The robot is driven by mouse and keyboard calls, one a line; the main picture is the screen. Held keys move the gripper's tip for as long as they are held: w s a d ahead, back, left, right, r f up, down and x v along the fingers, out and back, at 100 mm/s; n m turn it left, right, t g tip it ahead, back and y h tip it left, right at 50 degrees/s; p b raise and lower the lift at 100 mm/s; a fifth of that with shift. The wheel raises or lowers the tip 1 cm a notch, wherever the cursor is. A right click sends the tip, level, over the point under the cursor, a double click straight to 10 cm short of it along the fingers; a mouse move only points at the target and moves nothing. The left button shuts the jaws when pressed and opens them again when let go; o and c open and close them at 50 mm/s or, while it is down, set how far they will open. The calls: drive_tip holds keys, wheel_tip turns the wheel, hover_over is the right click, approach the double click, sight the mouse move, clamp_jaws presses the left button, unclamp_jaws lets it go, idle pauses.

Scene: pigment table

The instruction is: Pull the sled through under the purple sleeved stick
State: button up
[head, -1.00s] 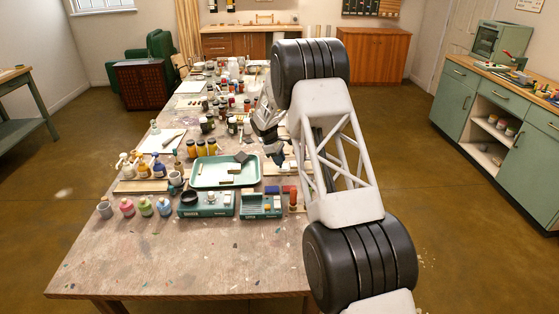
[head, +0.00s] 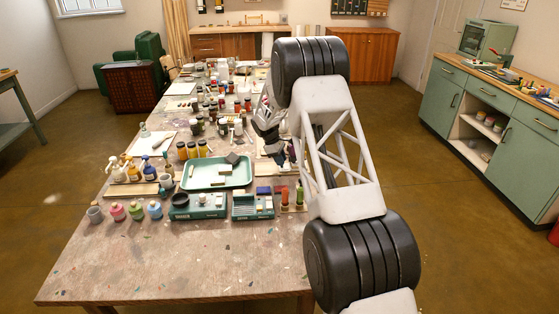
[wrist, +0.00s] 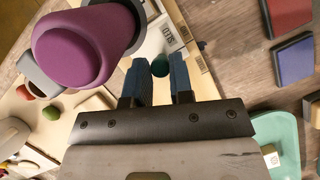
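In the wrist view a pale part lettered "SLED" (wrist: 167,37) lies just past my fingertips. A dark green round knob (wrist: 168,65) shows in the gap between the fingertips, and I see no finger pressing on it. My gripper (wrist: 162,72) has its two blue fingers apart and points toward this part. The purple sleeved stick (wrist: 70,48) rises close to the camera at the upper left, seen from above, beside my left finger. Its lower end is hidden.
A green tray (head: 187,184) and teal boxes (head: 197,210) stand near the table's front. Orange-red tubes (head: 299,194) stand by my arm. Jars and bottles crowd the back. The table's front (head: 170,268) is clear. A red and a blue block (wrist: 293,60) lie right in the wrist view.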

drive_tip(key=o, duration=0.4)
drive_tip(key=shift+v, duration=3.9)
